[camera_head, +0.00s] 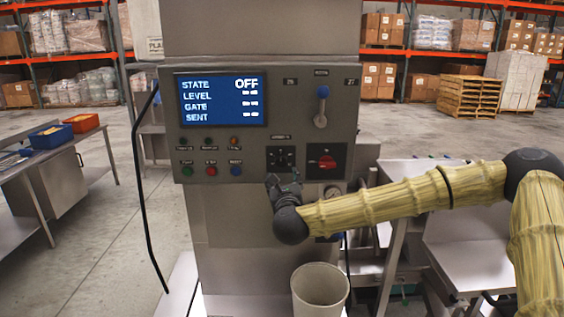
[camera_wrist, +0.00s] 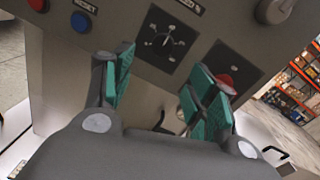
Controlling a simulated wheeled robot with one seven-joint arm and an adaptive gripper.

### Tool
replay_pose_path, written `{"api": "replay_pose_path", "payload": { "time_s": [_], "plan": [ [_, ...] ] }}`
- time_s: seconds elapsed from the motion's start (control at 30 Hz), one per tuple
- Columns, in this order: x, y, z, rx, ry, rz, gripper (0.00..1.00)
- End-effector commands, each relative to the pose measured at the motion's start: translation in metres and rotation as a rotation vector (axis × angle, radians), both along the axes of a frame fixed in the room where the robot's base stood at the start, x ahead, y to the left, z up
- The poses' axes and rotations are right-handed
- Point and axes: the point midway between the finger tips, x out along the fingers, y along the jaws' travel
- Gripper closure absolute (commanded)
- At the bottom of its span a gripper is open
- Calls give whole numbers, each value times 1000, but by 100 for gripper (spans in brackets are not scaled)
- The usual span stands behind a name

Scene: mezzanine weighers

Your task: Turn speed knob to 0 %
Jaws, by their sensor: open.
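The speed knob (camera_head: 281,158) is a small dark knob on a black square dial plate, low on the grey control panel (camera_head: 340,120). In the wrist view the dial plate (camera_wrist: 163,42) shows white markings around the knob, whose pointer direction is too small to read surely. My gripper (camera_head: 281,182) is just below the dial in the head view. In the wrist view its green-padded fingers (camera_wrist: 160,90) are spread apart with nothing between them, and the dial shows beyond the gap. The fingers appear apart from the knob.
Buttons, including a blue one (camera_head: 236,171), lie left. The screen (camera_head: 221,99) reads STATE OFF. A pale bin (camera_head: 320,285) stands below.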

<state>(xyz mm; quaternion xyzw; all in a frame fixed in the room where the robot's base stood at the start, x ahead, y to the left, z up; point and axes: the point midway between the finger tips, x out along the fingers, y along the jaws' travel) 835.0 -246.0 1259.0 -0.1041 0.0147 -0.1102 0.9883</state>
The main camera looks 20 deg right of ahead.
Motion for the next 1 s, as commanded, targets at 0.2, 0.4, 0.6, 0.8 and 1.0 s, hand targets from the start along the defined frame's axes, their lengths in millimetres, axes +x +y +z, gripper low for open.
{"api": "replay_pose_path", "payload": {
  "time_s": [0.2, 0.4, 0.6, 0.8, 1.0],
  "plan": [
    [16, -8, 9, 16, -11, -11, 43],
    [46, -15, 10, 14, -9, -11, 43],
    [77, -21, 9, 14, -8, -9, 43],
    [97, -26, 7, 13, -9, -8, 43],
    [105, -28, 6, 14, -10, -9, 43]
  ]
}}
